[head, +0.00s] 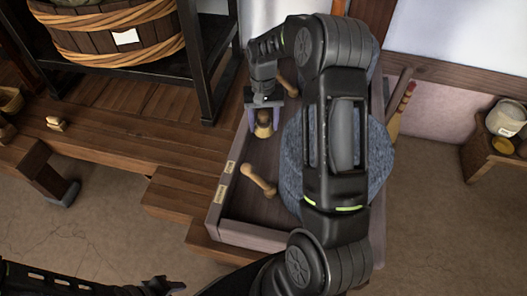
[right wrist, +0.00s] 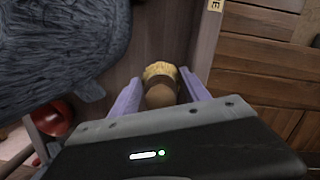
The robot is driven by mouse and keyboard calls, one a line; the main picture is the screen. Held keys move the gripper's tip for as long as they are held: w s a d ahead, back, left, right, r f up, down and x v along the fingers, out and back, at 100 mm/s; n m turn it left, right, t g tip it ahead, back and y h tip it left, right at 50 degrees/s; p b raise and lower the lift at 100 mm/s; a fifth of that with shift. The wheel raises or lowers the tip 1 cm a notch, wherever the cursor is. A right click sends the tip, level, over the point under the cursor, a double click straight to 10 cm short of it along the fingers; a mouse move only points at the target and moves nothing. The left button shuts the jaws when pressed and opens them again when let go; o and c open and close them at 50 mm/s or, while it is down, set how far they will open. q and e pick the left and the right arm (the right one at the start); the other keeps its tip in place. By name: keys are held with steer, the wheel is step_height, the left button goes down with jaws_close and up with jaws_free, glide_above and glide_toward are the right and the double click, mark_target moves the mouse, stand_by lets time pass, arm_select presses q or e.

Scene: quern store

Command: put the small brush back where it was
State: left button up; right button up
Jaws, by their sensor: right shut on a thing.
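The small brush (head: 263,131) has a rounded brown wooden top and pale yellow bristles. My right gripper (head: 264,112) is shut on it, over the left part of a low wooden tray (head: 240,234) with a grey stone (head: 290,165) in it. In the right wrist view the brush (right wrist: 160,88) sits between the two lilac fingers, bristles pointing away from the gripper. I cannot tell whether the bristles touch the tray floor. My left gripper (head: 165,287) is low at the bottom left, dark and far from the brush; its jaws are unclear.
A wooden dumbbell-shaped piece (head: 258,181) lies in the tray, with two pale labels (head: 221,191) on the left rim. A dark rack (head: 205,60) holding a wooden tub (head: 115,40) stands left. My right arm hides much of the stone. A small wooden object (head: 57,124) lies on the boards.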

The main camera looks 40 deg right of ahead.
steer(key=shift+f+b, duration=0.35)
steer(key=shift+f, duration=2.8)
steer(key=shift+f, duration=1.9)
steer(key=shift+f+b, duration=0.15)
steer(key=shift+b, duration=0.25)
steer(key=o, duration=1.2)
steer(key=shift+c, duration=0.2)
